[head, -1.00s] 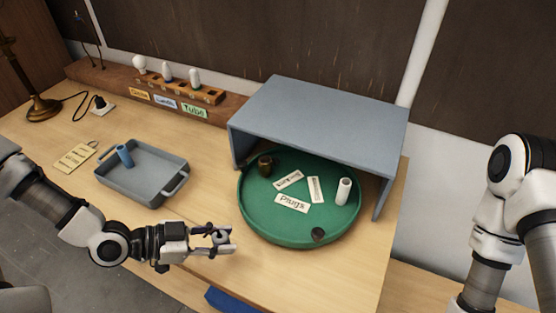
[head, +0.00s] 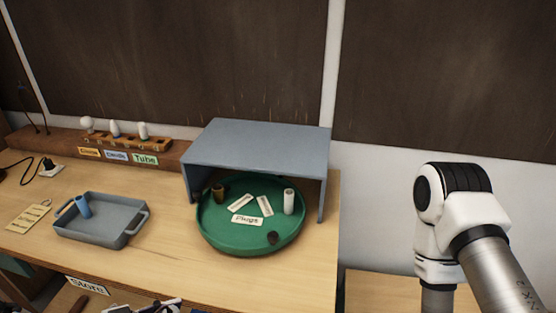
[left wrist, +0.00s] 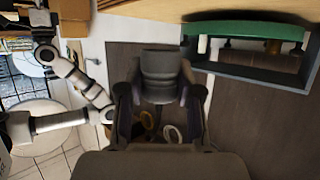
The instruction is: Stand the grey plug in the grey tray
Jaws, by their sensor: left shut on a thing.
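My left gripper (left wrist: 160,95) is shut on the grey plug (left wrist: 160,70), which shows dark between its fingers in the left wrist view. The plug is not clearly visible in the head view. The grey tray (head: 82,238) lies on the left of the table in the head view. A blue cylinder (head: 83,207) stands tilted in its left part; the rest of the tray is bare. My right gripper is out of view; only part of the right arm shows.
The round green tray (head: 225,243) under the grey shelf (head: 258,145) holds a brown plug (head: 218,193), a white plug (head: 289,201), a dark round piece (head: 272,238) and labels. Yellow tags (head: 28,217) lie left of the grey tray. Bare table separates the two trays.

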